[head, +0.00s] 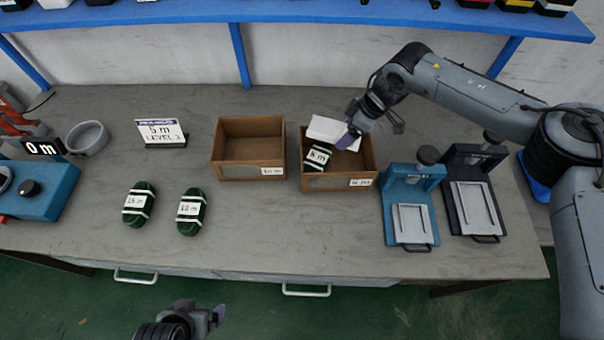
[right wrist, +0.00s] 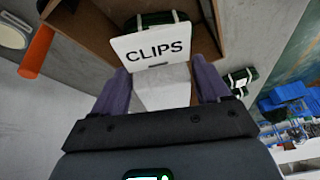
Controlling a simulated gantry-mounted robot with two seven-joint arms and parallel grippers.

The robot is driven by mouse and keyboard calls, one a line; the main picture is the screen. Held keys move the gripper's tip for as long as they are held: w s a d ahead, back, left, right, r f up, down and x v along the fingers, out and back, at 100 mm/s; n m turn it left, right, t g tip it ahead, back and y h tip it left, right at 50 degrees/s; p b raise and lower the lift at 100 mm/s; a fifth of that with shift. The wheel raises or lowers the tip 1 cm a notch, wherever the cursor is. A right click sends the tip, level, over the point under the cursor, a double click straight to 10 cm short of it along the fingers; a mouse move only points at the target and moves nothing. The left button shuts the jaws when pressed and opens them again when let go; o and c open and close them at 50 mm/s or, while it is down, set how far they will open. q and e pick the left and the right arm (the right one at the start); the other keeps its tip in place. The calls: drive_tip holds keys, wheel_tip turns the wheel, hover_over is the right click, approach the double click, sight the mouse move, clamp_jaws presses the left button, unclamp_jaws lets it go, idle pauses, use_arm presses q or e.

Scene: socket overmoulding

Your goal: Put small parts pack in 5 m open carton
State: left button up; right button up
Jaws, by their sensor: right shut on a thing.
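The small parts pack (head: 326,129) is a white box held at the back of the right carton's opening in the head view. Its white flap reads CLIPS in the right wrist view (right wrist: 152,45). My right gripper (head: 347,137) is shut on the pack, with purple fingers either side of it. The right carton (head: 325,183) is brown and open, with a white label too small to read surely. A dark green coil labelled 5 m (head: 318,155) lies in it. I cannot tell whether the pack touches the carton. My left gripper (head: 212,318) is low at the front; its opening is unclear.
Another open, empty-looking carton (head: 245,178) stands to the left. Two green coils (head: 139,204) and (head: 190,212) lie on the table. A blue press (head: 402,178) and a dark press (head: 462,160) stand right. A 5 m sign (head: 160,131) and grey bowl (head: 87,137) are left.

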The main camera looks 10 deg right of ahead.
drive_tip(key=s+d+f+b, duration=0.1)
drive_tip(key=d+f+b, duration=0.1)
drive_tip(key=f, duration=0.3)
drive_tip(key=shift+s+d+f+b, duration=0.15)
drive_tip(key=shift+d+f+b, duration=0.25)
drive_tip(key=shift+d, duration=0.45)
drive_tip(key=shift+a+f, duration=0.15)
drive_tip(key=shift+f, duration=0.1)
drive_tip(key=shift+c, duration=1.1)
wheel_tip(320, 180, down, 4)
drive_tip(key=shift+a+f+b, duration=0.1)
drive_tip(key=shift+a+b, duration=0.05)
drive_tip(key=shift+b, duration=0.4)
drive_tip(key=shift+c, duration=1.3)
use_arm(q)
drive_tip(key=shift+s+d+f, duration=0.1)
drive_tip(key=shift+d+f, duration=0.1)
drive_tip(key=shift+f, duration=0.75)
drive_tip(key=shift+w+d+f, duration=0.1)
drive_tip(key=shift+d+f, duration=0.05)
drive_tip(key=shift+f, duration=0.75)
drive_tip(key=shift+s+d+f, duration=0.1)
drive_tip(key=shift+d+f, duration=0.1)
drive_tip(key=shift+f, duration=0.75)
use_arm(e)
drive_tip(key=shift+f, duration=0.35)
